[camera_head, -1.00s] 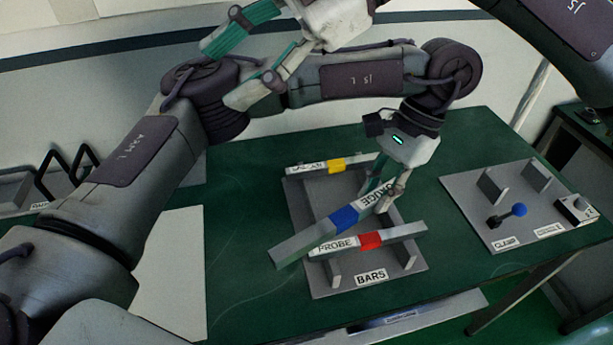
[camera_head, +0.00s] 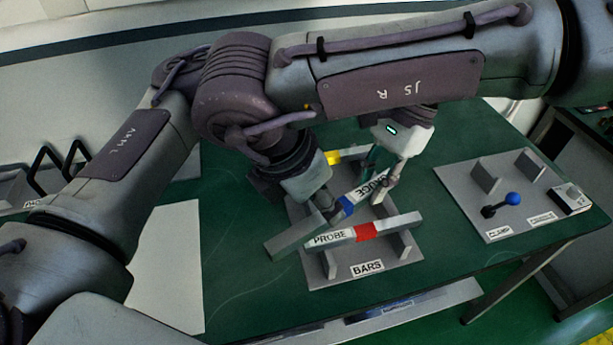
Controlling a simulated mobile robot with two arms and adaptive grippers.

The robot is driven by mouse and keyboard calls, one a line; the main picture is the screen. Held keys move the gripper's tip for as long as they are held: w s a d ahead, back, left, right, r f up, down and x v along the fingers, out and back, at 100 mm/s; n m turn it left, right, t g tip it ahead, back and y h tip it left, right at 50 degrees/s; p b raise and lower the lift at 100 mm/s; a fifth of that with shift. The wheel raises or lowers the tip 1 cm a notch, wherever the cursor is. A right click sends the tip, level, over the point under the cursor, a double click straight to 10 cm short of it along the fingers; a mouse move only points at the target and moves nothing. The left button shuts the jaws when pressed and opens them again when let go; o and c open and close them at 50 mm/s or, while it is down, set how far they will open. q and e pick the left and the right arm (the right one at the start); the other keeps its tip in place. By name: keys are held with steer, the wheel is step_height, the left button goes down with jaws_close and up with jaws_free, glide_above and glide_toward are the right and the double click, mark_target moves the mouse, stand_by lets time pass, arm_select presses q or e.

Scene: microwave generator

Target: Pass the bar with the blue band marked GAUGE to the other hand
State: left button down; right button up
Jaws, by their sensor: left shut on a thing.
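The grey bar with the blue band (camera_head: 347,205) and the GAUGE label slants above the rack marked BARS. My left gripper (camera_head: 383,184) is shut on its label end, at the upper right. My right gripper (camera_head: 328,208) comes down over the bar's middle, left of the blue band. Its fingertips are at the bar and partly hidden, so I cannot tell whether they are closed on it. The bar's grey far end (camera_head: 288,240) sticks out to the lower left.
The PROBE bar with a red band (camera_head: 366,232) rests on the BARS rack (camera_head: 330,282) just below. A yellow-banded bar (camera_head: 334,157) is behind, mostly covered by my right arm. A fixture plate (camera_head: 470,205) with a blue-knobbed lever (camera_head: 512,199) stands at right.

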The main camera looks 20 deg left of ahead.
steer(key=shift+x, duration=2.55)
jaws_close()
arm_select(q)
steer(key=c, duration=0.9)
jaws_free()
steer(key=shift+r, duration=0.1)
